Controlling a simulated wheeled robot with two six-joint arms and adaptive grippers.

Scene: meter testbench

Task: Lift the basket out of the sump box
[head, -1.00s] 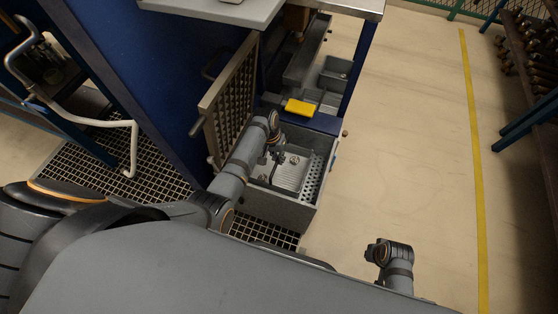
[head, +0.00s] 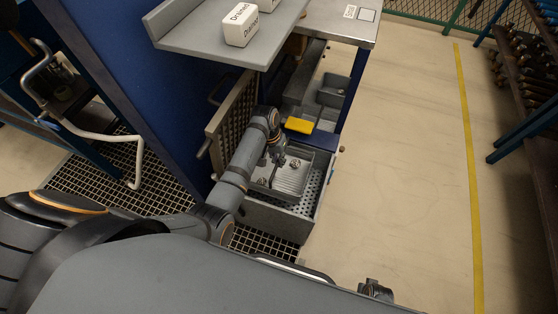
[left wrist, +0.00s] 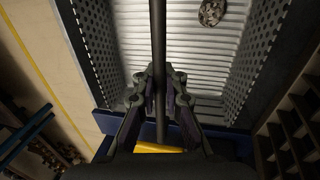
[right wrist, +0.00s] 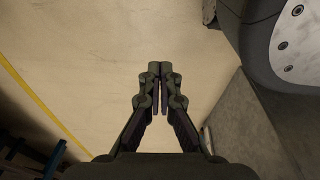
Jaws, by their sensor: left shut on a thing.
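The grey sump box (head: 272,220) is pulled out low at the bench's end. The basket (head: 291,180), a grey tray with a ribbed floor, is over its opening; its rim looks slightly raised and off-centre. I cannot tell whether its bottom is clear of the box. My left gripper (head: 277,157) reaches down over it. A round metal part (left wrist: 212,12) lies on the ribbed floor. My right gripper (right wrist: 160,70) is shut and empty over bare floor.
A perforated grey panel (head: 232,118) stands left of the box, close to my left arm. A yellow block (head: 299,125) lies on a blue ledge behind it. A shelf (head: 205,42) with a white labelled block (head: 240,25) overhangs above. The floor right of the box is clear.

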